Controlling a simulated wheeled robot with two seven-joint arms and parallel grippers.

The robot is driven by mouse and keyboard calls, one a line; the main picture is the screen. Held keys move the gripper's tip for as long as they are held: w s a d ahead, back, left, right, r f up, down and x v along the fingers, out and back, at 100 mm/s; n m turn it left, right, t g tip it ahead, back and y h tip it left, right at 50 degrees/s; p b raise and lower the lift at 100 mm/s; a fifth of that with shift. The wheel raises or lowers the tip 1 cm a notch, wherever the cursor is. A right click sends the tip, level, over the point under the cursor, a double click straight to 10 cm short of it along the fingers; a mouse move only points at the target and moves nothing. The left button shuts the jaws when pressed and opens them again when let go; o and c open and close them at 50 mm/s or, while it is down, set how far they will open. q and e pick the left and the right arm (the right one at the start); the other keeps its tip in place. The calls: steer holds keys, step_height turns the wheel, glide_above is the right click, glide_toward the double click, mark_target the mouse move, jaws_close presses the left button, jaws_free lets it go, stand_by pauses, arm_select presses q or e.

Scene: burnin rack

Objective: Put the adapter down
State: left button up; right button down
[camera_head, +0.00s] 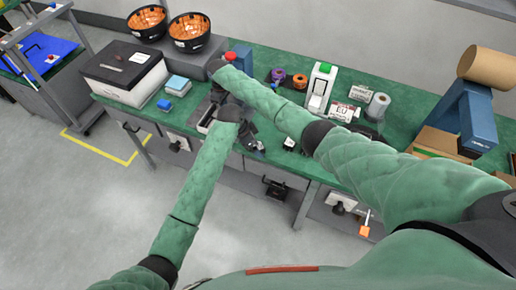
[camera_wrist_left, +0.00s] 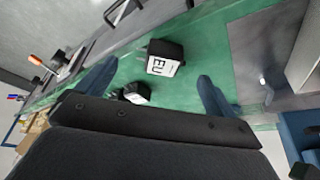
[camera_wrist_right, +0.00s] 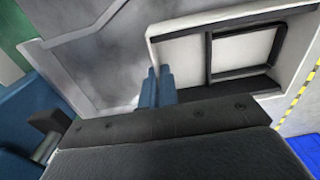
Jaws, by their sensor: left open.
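A black adapter with a white label reading EU (camera_wrist_left: 164,60) rests on the green bench top in the left wrist view, ahead of and between my left fingers. My left gripper (camera_wrist_left: 155,92) is open, its two blue fingers wide apart and not touching it. A second small black adapter with a white face (camera_wrist_left: 136,93) lies nearer, also between the fingers. A small black-and-white adapter (camera_head: 289,144) shows near the bench's front edge in the head view.
A blue stand (camera_head: 468,115) is at right.

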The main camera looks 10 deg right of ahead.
arm_select(q)
steer(key=shift+x, duration=1.95)
steer(key=shift+w, duration=0.1)
steer(key=shift+c, duration=0.2)
steer(key=c, duration=1.2)
steer(key=shift+o, duration=0.2)
